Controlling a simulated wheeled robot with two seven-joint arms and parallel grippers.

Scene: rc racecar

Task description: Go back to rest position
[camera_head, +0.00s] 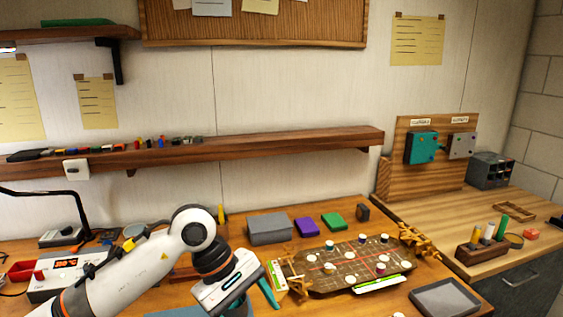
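My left arm comes in from the lower left, and its white wrist and gripper (264,290) are over the front middle of the workbench. One teal finger shows at the gripper's right side; the other finger is not clearly visible, so the opening cannot be told. I see nothing clearly held. The gripper is just left of a brown chassis-like board (345,267) with several round white spots and small parts on it. My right gripper is not in view.
Behind the board lie a grey box (269,228), a purple block (306,227) and a green block (334,221). A grey tray (444,298) is at the front right. A red-display device (62,275) stands left. A wooden shelf (270,147) crosses the wall above.

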